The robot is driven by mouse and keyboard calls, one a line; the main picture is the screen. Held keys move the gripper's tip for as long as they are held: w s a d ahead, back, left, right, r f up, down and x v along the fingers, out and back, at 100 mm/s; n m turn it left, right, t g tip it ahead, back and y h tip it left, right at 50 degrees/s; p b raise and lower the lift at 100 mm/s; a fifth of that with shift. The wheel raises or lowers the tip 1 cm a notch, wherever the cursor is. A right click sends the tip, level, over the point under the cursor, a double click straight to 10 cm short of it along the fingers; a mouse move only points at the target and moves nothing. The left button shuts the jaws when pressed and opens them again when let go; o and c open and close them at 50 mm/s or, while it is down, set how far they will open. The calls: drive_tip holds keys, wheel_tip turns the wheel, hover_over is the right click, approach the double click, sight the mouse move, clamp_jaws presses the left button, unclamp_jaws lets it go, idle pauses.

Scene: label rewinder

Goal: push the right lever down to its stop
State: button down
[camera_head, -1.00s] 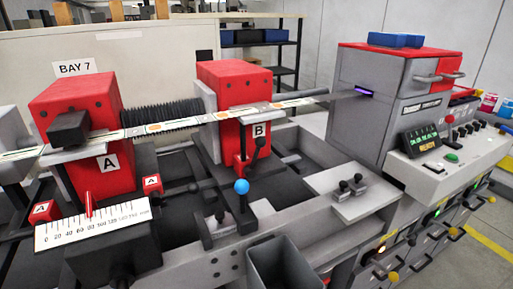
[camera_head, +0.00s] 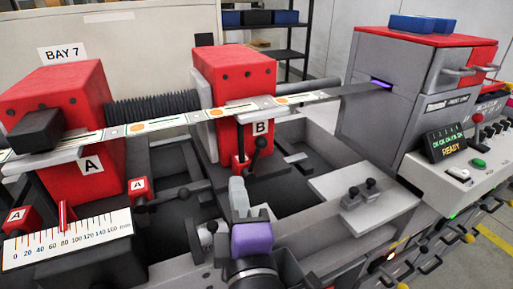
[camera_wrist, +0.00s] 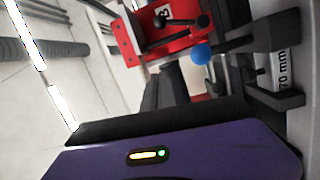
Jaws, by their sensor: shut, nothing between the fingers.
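No lever is labelled left or right. On red block B (camera_head: 233,85), a black-knobbed lever (camera_head: 260,144) stands upright at the lower right. The wrist view shows black knobs (camera_wrist: 160,22) by the B label and a blue ball knob (camera_wrist: 200,54) on a dark arm. In the head view the blue knob is hidden, apparently behind my gripper (camera_head: 237,186). My gripper, with a purple body, is shut and empty in front of block B, below the black-knobbed lever. I cannot tell whether its tips touch any lever.
A light plate (camera_head: 340,203) with two short black knobs lies to the right. Red block A (camera_head: 85,130) and a white scale (camera_head: 68,240) are at left. A label strip (camera_head: 165,122) crosses above. The grey printer (camera_head: 395,110) and its control panel stand at right.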

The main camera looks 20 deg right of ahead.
drive_tip(key=shift+s+d+f+n+g+h, duration=0.15)
drive_tip(key=shift+d+f+n+g+h, duration=0.35)
drive_tip(key=shift+d+f, duration=0.35)
drive_tip(key=p, duration=0.2)
approach(256, 153)
drive_tip(key=w+a+r, duration=0.2)
drive_tip(key=w+r, duration=0.1)
drive_tip(key=w, duration=0.1)
drive_tip(key=shift+w+d+f+p, duration=0.1)
drive_tip(key=shift+w+d+p, duration=0.05)
drive_tip(key=shift+w+d, duration=0.55)
drive_tip(key=shift+w+d+f+p, duration=0.15)
drive_tip(key=shift+w+d, duration=0.25)
drive_tip(key=shift+d, duration=0.5)
drive_tip(key=shift+d+r, duration=0.1)
drive_tip(key=shift+d, duration=0.05)
